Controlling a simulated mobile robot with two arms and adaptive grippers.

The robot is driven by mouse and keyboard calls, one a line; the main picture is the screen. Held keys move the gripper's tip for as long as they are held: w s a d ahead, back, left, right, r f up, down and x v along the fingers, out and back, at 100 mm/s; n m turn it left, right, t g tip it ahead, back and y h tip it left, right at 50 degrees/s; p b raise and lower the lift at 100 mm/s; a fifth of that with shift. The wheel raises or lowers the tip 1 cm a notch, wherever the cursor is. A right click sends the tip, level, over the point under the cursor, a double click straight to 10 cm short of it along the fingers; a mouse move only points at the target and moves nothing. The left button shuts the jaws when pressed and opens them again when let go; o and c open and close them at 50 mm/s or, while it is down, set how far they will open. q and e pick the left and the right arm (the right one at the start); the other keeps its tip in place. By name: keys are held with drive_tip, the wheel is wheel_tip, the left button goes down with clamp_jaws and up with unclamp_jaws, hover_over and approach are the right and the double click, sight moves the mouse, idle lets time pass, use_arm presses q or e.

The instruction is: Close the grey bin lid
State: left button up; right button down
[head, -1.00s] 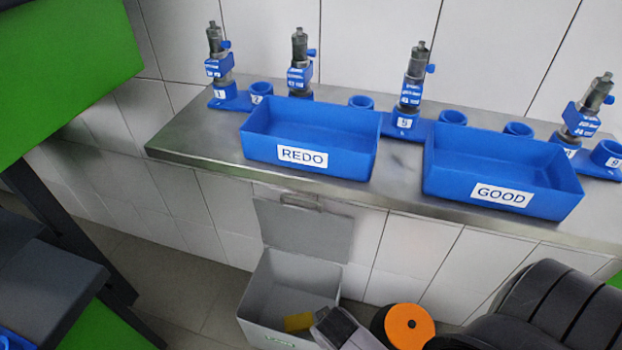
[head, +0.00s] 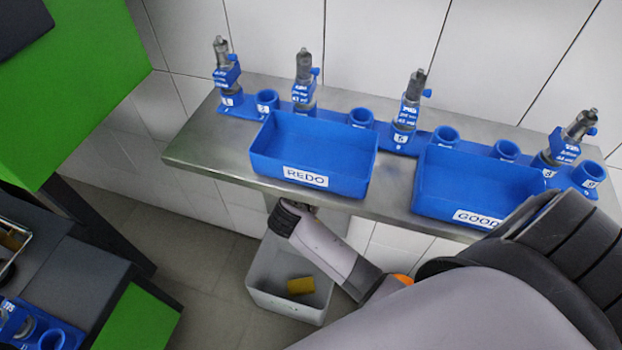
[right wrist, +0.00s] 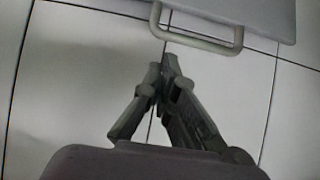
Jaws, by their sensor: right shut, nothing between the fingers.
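The grey bin (head: 262,283) stands on the floor under the steel shelf, and its inside shows. Its lid (right wrist: 240,12) is raised; in the head view my right arm covers much of it. The right wrist view shows the lid's edge at the top, with its looped metal handle (right wrist: 203,46). My right gripper (right wrist: 167,68) is shut and empty, its fingertips just below the handle in that picture, apparently apart from it. In the head view its fingers cannot be made out. My left gripper is not in view.
A yellow block (head: 301,286) lies in the bin. The steel shelf (head: 195,150) overhangs it, holding a blue REDO bin (head: 335,185), a blue GOOD bin (head: 440,206) and several pumps in blue holders. A green and dark bench is at left.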

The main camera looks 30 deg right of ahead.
drive_tip(key=shift+x, duration=2.3)
